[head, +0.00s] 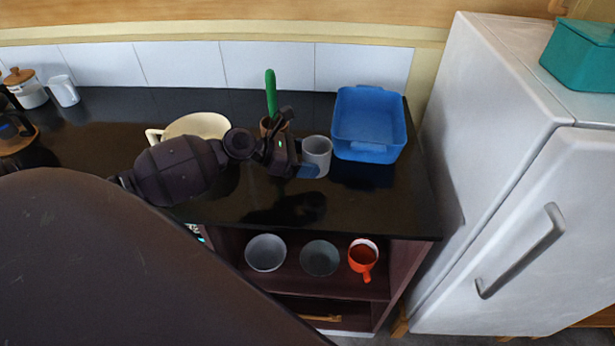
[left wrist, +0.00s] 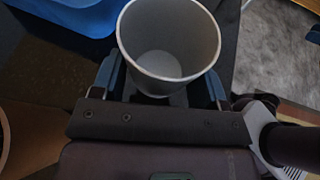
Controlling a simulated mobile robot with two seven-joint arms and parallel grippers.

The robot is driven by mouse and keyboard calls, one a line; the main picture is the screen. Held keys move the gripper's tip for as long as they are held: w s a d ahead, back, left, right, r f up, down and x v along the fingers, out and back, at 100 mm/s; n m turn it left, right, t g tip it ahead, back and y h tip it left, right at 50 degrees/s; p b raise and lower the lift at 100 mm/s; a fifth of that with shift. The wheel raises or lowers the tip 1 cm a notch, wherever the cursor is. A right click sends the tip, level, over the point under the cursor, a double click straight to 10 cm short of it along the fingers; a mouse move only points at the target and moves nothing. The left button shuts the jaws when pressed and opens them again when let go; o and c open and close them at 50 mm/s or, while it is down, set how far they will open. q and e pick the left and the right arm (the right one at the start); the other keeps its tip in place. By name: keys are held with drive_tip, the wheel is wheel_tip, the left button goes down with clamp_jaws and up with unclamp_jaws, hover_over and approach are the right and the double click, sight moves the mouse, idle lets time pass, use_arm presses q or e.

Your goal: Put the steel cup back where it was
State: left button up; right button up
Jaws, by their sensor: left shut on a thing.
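The steel cup (head: 317,151) is a grey, upright, empty cup above or on the black counter, left of the blue bin. My left gripper (head: 307,168) is shut on the cup, coming from the left. In the left wrist view the cup (left wrist: 168,42) stands between the blue fingers of my left gripper (left wrist: 165,82), with its open mouth toward the camera. I cannot tell whether its base touches the counter. My right gripper is not in view.
A blue bin (head: 368,122) stands close right of the cup. A cream pot (head: 198,125) and a pot with a green plant (head: 271,92) stand behind my arm. The open shelf below holds two grey bowls (head: 266,252) (head: 320,258) and an orange mug (head: 363,257). A white fridge (head: 500,170) stands right.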

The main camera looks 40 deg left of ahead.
sight(307, 186)
use_arm(q)
drive_tip(key=shift+f, duration=0.65)
wheel_tip(307, 186, down, 3)
drive_tip(key=shift+f+b, duration=0.1)
drive_tip(key=shift+b, duration=0.35)
drive_tip(key=shift+f, duration=0.45)
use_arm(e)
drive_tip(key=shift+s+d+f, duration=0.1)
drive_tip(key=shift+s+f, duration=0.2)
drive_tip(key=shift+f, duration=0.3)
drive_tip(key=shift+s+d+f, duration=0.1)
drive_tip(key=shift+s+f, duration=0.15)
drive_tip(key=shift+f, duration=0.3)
use_arm(q)
drive_tip(key=shift+f, duration=0.1)
drive_tip(key=o, duration=0.9)
drive_tip(key=shift+o, duration=0.3)
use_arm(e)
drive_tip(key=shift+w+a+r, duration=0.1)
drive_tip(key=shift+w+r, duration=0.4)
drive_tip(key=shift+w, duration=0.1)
